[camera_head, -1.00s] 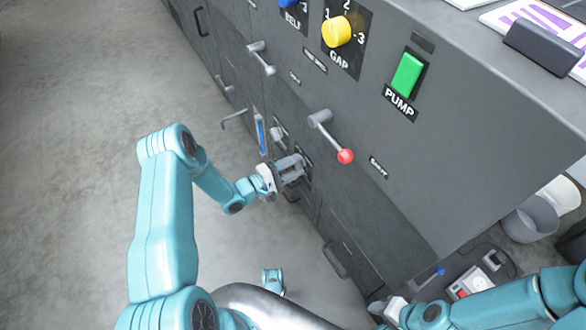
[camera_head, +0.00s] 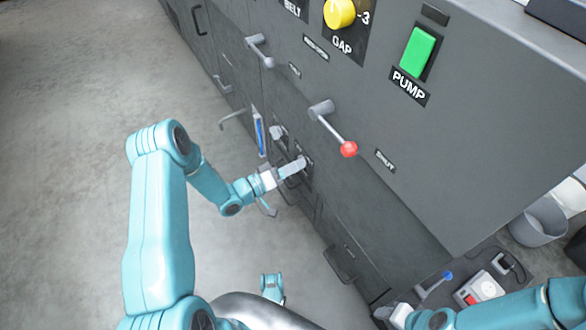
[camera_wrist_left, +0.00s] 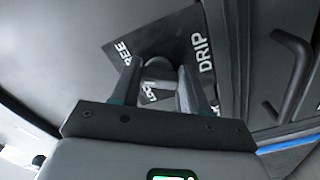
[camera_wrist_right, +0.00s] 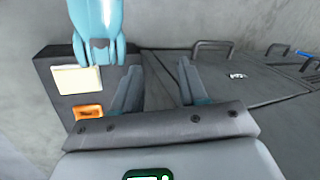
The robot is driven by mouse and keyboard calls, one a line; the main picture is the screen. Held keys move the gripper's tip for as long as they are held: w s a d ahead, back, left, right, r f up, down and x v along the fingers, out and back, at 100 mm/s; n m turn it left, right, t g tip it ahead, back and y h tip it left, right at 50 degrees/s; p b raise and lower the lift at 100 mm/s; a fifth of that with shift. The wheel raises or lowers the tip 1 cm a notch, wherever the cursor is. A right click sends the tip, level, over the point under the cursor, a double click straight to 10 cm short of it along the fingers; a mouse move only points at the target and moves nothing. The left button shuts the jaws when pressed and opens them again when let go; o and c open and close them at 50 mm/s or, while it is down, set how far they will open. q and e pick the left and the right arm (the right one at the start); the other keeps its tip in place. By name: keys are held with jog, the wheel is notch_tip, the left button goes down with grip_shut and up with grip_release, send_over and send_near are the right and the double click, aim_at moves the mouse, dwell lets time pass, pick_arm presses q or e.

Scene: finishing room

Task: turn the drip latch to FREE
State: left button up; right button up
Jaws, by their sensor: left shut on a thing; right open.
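The drip latch (camera_wrist_left: 184,92) is a small grey lever on a black plate (camera_wrist_left: 180,30) in the left wrist view. The plate reads DRIP and has a partly covered word ending in REE; other lettering shows between the fingers. My left gripper (camera_head: 298,166) is at the dark cabinet front, shut on the latch, with its fingers (camera_wrist_left: 168,82) on either side of it. The fingers partly hide the latch, so its exact setting is unclear. My right gripper (camera_wrist_right: 155,82) is open and empty, low at the right in the head view (camera_head: 386,312).
A lever with a red ball (camera_head: 348,149) sticks out above and right of my left gripper. The floor to the left is clear.

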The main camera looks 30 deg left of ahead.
pick_arm(q)
jog(key=shift+a+m+b, duration=0.1)
jog(key=shift+m+b, duration=0.25)
jog(key=shift+m, duration=0.75)
pick_arm(e)
jog(key=shift+w+f, duration=0.4)
jog(key=shift+f, duration=0.1)
pick_arm(q)
jog(key=shift+w, duration=0.1)
jog(key=o, duration=1.1)
jog(key=shift+c, duration=0.2)
